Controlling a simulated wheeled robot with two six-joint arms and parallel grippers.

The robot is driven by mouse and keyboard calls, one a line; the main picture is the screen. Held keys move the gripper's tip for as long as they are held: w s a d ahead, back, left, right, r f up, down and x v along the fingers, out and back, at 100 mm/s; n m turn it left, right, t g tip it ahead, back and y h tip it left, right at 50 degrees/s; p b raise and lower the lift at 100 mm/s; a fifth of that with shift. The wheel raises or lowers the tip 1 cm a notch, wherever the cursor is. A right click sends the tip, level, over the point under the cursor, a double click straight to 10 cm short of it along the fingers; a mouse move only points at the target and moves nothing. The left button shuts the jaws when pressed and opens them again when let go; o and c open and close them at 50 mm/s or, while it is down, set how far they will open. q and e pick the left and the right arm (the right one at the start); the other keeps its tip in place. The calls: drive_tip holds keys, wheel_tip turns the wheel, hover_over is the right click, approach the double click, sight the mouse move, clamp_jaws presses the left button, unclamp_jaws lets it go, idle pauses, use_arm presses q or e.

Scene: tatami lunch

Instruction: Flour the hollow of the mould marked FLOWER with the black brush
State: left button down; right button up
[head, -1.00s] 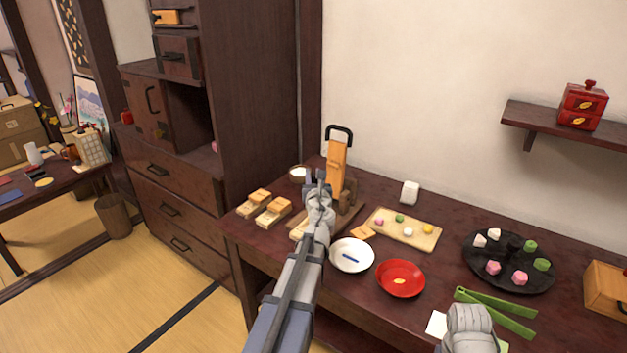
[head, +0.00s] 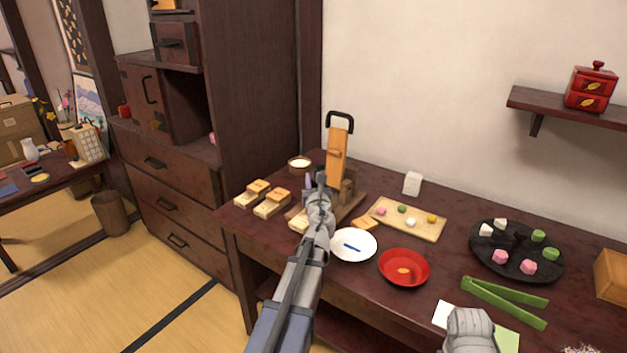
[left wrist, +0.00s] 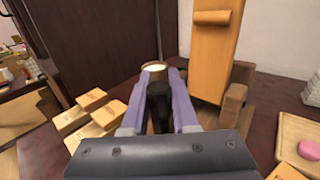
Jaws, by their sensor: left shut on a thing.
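My left gripper (head: 314,184) is over the table's left part, beside the wooden press. In the left wrist view its purple fingers (left wrist: 160,110) are shut on the black brush (left wrist: 158,104), which points away from the camera; its tip is hard to make out. Small wooden moulds (head: 252,193) lie at the table's left edge and also show in the left wrist view (left wrist: 92,99). Another mould (head: 299,220) is partly behind my left arm. I cannot read which is marked FLOWER. A bowl of white flour (head: 300,164) stands behind the moulds, just beyond the brush in the left wrist view.
A tall wooden press (head: 337,155) stands right of the left gripper. A tray of small sweets (head: 432,232), a white plate (head: 367,255), a red dish (head: 404,279), a black round tray (head: 517,277) and green tongs (head: 505,302) lie further right. A dark cabinet (head: 255,90) stands at left.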

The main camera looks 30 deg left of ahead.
use_arm(q)
drive_tip(key=shift+f+b, duration=1.1)
idle(1.1)
drive_tip(key=shift+d+r, duration=0.1)
drive_tip(key=shift+d, duration=0.1)
drive_tip(key=shift+a, duration=0.4)
idle(0.4)
drive_tip(key=shift+w+d, duration=0.2)
drive_tip(key=shift+s, duration=0.4)
idle(0.4)
drive_tip(key=shift+w+d, duration=0.2)
drive_tip(key=shift+a, duration=0.4)
idle(0.4)
drive_tip(key=shift+w+d, duration=0.2)
idle(0.3)
drive_tip(key=shift+s, duration=0.4)
